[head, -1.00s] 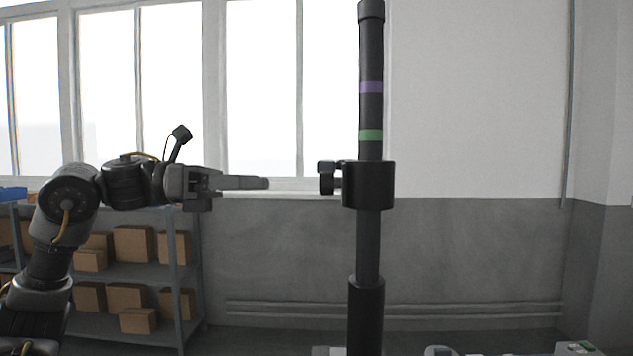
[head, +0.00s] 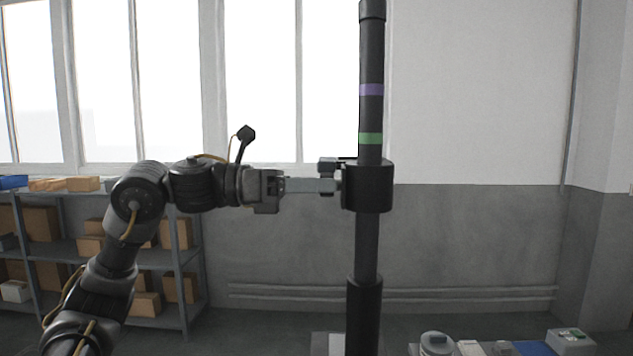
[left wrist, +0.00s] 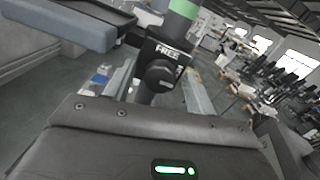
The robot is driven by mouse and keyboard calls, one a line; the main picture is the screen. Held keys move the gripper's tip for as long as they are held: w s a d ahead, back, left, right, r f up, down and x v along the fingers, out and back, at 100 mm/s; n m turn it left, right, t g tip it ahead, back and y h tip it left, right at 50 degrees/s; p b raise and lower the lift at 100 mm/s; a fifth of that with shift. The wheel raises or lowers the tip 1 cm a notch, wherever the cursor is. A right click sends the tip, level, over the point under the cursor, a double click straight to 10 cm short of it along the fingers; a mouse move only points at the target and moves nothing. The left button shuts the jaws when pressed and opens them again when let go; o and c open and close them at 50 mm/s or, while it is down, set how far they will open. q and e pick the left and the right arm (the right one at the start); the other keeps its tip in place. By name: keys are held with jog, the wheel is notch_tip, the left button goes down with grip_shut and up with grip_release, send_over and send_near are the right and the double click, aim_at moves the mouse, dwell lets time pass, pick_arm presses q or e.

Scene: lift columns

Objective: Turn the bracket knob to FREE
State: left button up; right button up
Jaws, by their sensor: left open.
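The dark column (head: 370,240) stands upright in the head view, with a purple band (head: 371,90) above a green band (head: 370,139). A black bracket (head: 370,190) clasps it below the green band. The bracket knob (head: 328,165) sticks out on its left side, its lower part hidden by my fingers. In the left wrist view the knob (left wrist: 160,76) sits below a white FREE label (left wrist: 167,51) on the bracket. My left gripper (head: 335,186) is open, its fingertips at the knob beside the bracket. I cannot tell whether they touch it. My right gripper is not in view.
Shelves with cardboard boxes (head: 177,233) stand behind my left arm. A grey wall and windows are behind the column. Several small items, including a pale box (head: 570,342), lie at the lower right.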

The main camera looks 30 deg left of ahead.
pick_arm(q)
jog(key=c, duration=1)
jog(key=shift+o, duration=0.2)
jog(key=shift+n, duration=0.3)
jog(key=shift+w+a+r+n+g+p, duration=0.1)
jog(key=shift+n+g+p, duration=0.25)
jog(key=shift+n+p, duration=2.45)
jog(key=shift+n+g+p, duration=0.15)
jog(key=shift+n+g, duration=0.2)
jog(key=shift+n, duration=5.05)
jog(key=o, duration=1)
jog(key=shift+c, duration=0.2)
